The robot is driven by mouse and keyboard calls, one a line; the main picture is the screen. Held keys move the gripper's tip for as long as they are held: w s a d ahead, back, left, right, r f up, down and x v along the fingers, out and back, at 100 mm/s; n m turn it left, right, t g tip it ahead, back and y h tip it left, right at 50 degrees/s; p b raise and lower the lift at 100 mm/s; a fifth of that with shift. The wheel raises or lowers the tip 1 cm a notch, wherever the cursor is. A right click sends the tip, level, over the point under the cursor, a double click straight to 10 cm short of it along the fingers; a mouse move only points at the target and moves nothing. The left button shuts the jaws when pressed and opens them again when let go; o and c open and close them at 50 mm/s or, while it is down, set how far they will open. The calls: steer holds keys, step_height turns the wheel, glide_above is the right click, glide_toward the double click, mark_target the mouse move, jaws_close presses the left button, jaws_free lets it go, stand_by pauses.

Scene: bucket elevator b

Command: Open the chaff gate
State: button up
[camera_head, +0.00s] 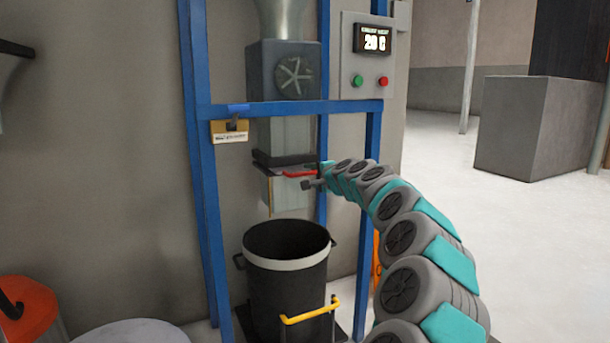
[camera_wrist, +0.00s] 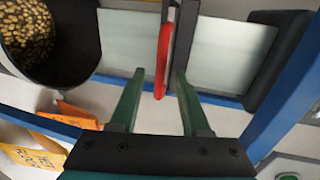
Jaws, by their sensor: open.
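The chaff gate shows as a red handle (camera_head: 299,173) on the front of the grey chute outlet (camera_head: 288,190), under the glass-fronted housing. In the wrist view the red handle (camera_wrist: 163,55) stands upright in the picture in front of pale panels. My gripper (camera_head: 310,184) is at the outlet's right side, close to the handle. In the wrist view my gripper (camera_wrist: 159,74) is open, with the handle's lower end showing between its two green fingers. I cannot tell whether the fingers touch it or how far the gate is open.
A black bucket (camera_head: 287,290) with a pale rim stands below the outlet; brown grains (camera_wrist: 27,30) show in a dark container in the wrist view. Blue frame posts (camera_head: 203,170) flank the chute. A yellow bar (camera_head: 310,312) is in front. A control box (camera_head: 366,75) hangs upper right.

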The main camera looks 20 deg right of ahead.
mark_target(306, 174)
steer(key=shift+x, duration=1.8)
steer(key=shift+c, duration=0.4)
jaws_close()
